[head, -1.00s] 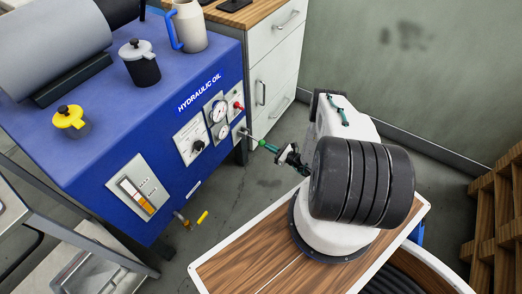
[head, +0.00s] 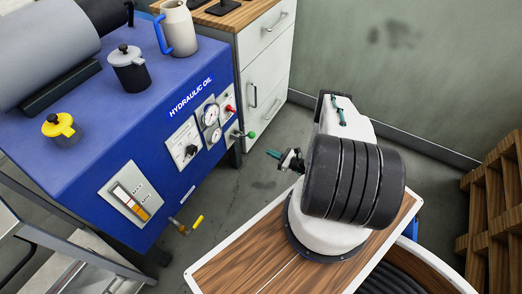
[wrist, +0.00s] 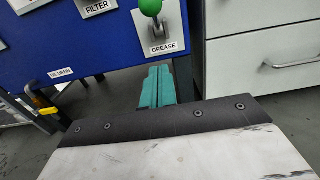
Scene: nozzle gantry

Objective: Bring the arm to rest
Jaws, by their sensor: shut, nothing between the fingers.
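My gripper (head: 274,154) points left from the end of my arm, with its green fingers over the floor to the right of the blue machine. It stands apart from the machine. In the wrist view my gripper (wrist: 157,86) shows its green fingers side by side and shut, with nothing between them. Above the fingers in that view, a green-knobbed lever (wrist: 151,8) stands on a plate labelled GREASE. The same lever shows in the head view (head: 250,134), to the left of my gripper with a gap between.
The blue hydraulic oil machine (head: 90,150) fills the left, with gauges, a red knob and a yellow-handled drain valve (head: 196,223). A white drawer cabinet (head: 265,75) stands behind. A wooden pallet (head: 492,205) is at the right. Grey floor (head: 290,115) lies open near the cabinet.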

